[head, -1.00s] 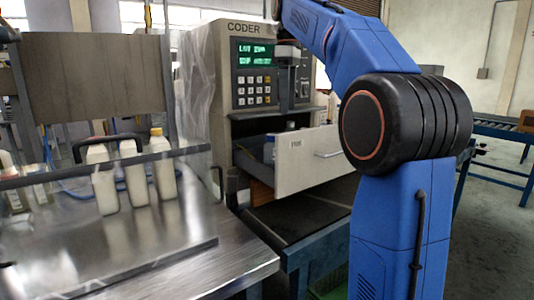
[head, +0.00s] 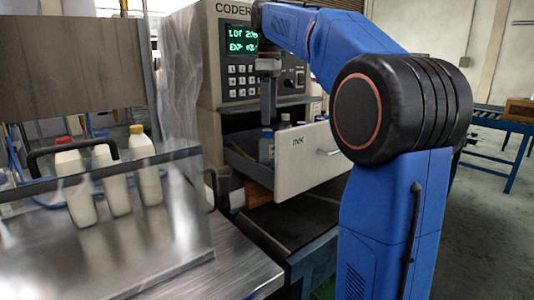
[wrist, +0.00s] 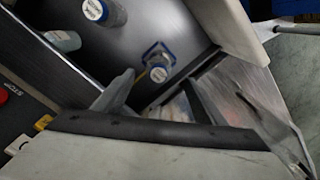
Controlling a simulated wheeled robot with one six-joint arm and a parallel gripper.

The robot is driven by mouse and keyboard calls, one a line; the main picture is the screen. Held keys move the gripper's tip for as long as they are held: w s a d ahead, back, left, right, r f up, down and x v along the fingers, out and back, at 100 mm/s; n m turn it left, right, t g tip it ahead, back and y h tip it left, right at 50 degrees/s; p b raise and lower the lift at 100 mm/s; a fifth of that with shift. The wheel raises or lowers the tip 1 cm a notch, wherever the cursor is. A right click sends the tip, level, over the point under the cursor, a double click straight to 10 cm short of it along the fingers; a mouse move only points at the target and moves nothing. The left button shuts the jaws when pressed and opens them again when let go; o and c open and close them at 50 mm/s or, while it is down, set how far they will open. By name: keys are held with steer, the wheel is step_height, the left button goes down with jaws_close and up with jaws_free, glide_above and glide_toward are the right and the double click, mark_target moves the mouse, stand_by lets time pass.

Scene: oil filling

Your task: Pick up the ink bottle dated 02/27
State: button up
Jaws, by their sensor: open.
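An open drawer marked INK (head: 315,162) juts from the coder machine in the head view. A blue bottle (head: 266,150) and a white-capped bottle (head: 285,121) show inside it. In the wrist view a blue bottle with a white cap (wrist: 158,68) stands near the drawer corner. Another white-capped bottle (wrist: 100,12) stands beyond it, and a pale bottle (wrist: 62,40) lies farther left. No date is legible on any of them. My gripper (head: 268,118) points down over the drawer, open, with a grey finger near the corner bottle in the wrist view.
The coder (head: 250,55) with its lit display rises behind the drawer. A dark conveyor (head: 270,222) runs below. Several white bottles (head: 147,170) stand behind a clear guard on the steel table (head: 235,265) at left.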

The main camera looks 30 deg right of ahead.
mark_target(269, 130)
step_height(269, 130, down, 6)
steer(key=shift+r, duration=0.15)
steer(key=shift+w+a+f, duration=0.1)
steer(key=shift+f, duration=1.25)
steer(key=shift+w+f, duration=0.1)
steer(key=shift+f, duration=1.25)
steer(key=c, duration=1.1)
